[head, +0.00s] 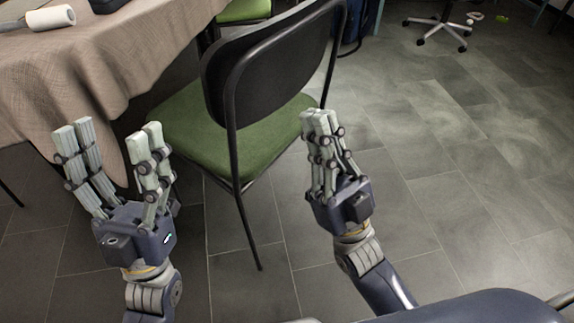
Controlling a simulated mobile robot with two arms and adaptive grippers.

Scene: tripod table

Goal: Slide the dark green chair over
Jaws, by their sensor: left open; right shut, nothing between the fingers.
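The chair (228,135) has a green seat, a black backrest (275,62) and a thin black metal frame. It stands upright beside the cloth-covered table, its seat partly at the table's edge. My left gripper (110,142) is open and empty, in front of the table and left of the chair's near leg. My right gripper (319,120) is shut with nothing in it, to the right of the seat and below the backrest in the picture. I cannot tell whether it touches the chair frame.
A table (60,85) with a beige cloth fills the upper left, with a white roll (50,19) on it. Another green seat (243,10) shows behind the chair. A wheeled chair base (441,28) stands at the far right.

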